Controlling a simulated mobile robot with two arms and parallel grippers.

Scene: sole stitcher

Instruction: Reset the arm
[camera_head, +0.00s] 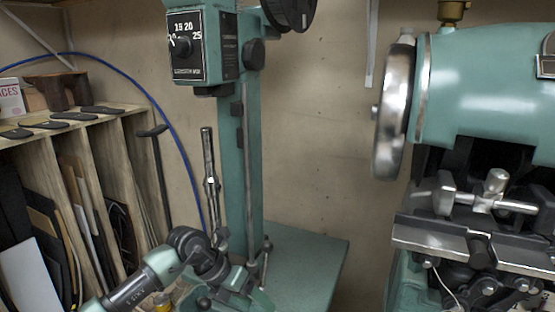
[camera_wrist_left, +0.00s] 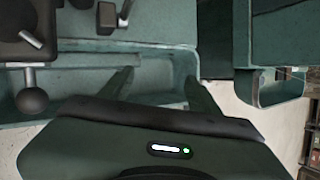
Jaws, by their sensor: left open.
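My left arm (camera_head: 150,282) reaches in from the lower left of the head view. Its dark wrist joint is in front of the foot of the green sole-stitching machine's column (camera_head: 230,180). The fingers are hard to make out there. In the left wrist view my left gripper (camera_wrist_left: 160,82) is open, its two fingers apart with nothing between them. Beyond the fingers is a green machine trough (camera_wrist_left: 150,65). A dark ball knob (camera_wrist_left: 32,100) on a metal rod is left of the fingers. My right gripper is in neither view.
A wooden rack (camera_head: 120,150) with upright sheets stands at the left, with dark soles on top. A blue hose (camera_head: 160,105) arches behind it. A second green machine (camera_head: 485,90) with a metal handwheel (camera_head: 393,110) fills the right. Bare wall shows between the machines.

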